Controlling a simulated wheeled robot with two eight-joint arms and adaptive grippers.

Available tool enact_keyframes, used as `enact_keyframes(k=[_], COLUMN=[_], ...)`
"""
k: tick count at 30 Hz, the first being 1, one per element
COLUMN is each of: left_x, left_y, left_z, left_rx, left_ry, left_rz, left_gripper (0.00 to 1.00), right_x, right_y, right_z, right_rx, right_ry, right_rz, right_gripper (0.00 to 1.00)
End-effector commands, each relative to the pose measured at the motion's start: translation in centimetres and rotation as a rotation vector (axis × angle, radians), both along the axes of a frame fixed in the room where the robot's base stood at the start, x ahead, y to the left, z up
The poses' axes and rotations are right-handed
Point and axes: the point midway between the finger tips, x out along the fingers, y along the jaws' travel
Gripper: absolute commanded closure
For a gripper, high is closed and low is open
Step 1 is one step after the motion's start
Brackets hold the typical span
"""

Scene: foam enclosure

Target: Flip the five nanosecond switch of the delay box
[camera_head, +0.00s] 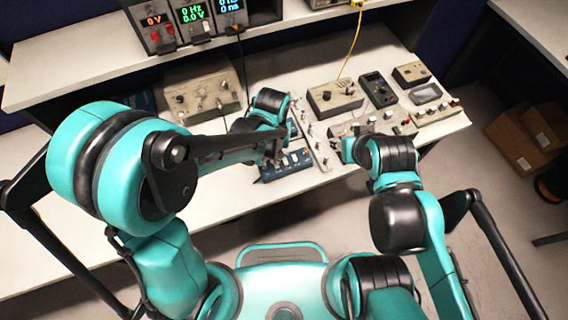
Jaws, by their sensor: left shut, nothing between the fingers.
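A blue box with a row of pale switches, which looks like the delay box (290,166), lies near the front edge of the bench. Its labels are too small to read, so I cannot tell which switch is the five nanosecond one. My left gripper (276,150) is shut and empty. It points down at the far side of the blue box and hides part of it; whether it touches a switch I cannot tell. My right gripper (343,149) is by the front edge of the bench, right of the blue box. Its fingers are too small to judge.
A beige instrument (203,96) stands behind my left arm. A beige box (335,98), a dark multimeter (378,89) and several small modules crowd the right of the bench. A shelf with lit displays (192,14) is at the back. Cardboard boxes (525,140) are at right.

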Motion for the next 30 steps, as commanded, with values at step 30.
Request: enact_keyframes(k=[30], left_x=[0.0], left_y=[0.0], left_z=[0.4], left_rx=[0.0], left_ry=[0.0], left_rz=[0.0], left_gripper=[1.0], right_x=[0.0], right_y=[0.0], right_z=[0.1], right_rx=[0.0], right_ry=[0.0], right_rz=[0.0], right_gripper=[0.59])
